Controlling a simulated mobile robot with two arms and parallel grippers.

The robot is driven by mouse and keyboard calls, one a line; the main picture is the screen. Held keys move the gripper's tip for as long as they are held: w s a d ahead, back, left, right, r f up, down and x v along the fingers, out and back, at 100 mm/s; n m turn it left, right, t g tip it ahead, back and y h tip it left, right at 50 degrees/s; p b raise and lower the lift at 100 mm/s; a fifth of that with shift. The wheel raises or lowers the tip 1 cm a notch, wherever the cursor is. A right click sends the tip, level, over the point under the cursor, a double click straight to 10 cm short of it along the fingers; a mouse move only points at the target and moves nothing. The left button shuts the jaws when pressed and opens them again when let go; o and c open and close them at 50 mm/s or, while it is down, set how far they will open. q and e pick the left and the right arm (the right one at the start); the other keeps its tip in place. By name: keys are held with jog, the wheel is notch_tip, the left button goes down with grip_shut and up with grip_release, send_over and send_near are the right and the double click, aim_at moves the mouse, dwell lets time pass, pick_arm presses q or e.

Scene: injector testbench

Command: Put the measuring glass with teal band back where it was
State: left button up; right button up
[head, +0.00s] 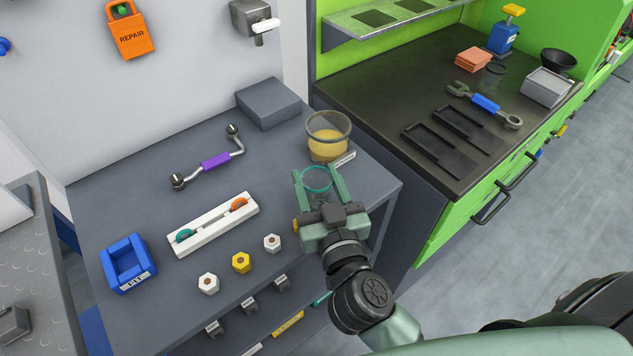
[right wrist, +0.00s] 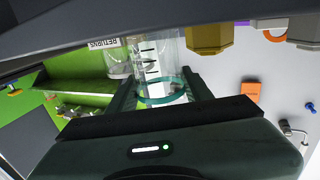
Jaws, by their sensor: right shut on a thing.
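The measuring glass with teal band (head: 316,181) is clear, and its teal ring shows between the fingers of my right gripper (head: 317,172). My right gripper is shut on it, over the right part of the grey table. In the right wrist view the glass (right wrist: 162,65) has dark scale marks, with the teal band (right wrist: 160,92) between the two fingers. I cannot tell whether its base touches the table. My left gripper is not in view.
A glass jar of yellow liquid (head: 327,143) stands just behind the held glass. A white holder (head: 213,224), hex nuts (head: 241,263), a blue bin (head: 128,263) and a purple-handled wrench (head: 216,162) lie leftward. A green bench with a dark top (head: 372,92) adjoins on the right.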

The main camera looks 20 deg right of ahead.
jog(key=o, duration=1.4)
jog(key=shift+r, duration=0.1)
jog(key=shift+s+a+b, duration=0.15)
jog(key=shift+s+b, duration=0.05)
jog(key=shift+s, duration=2.8)
jog(key=shift+s+a+b, duration=0.1)
jog(key=shift+s+b, duration=0.1)
jog(key=shift+s, duration=2.8)
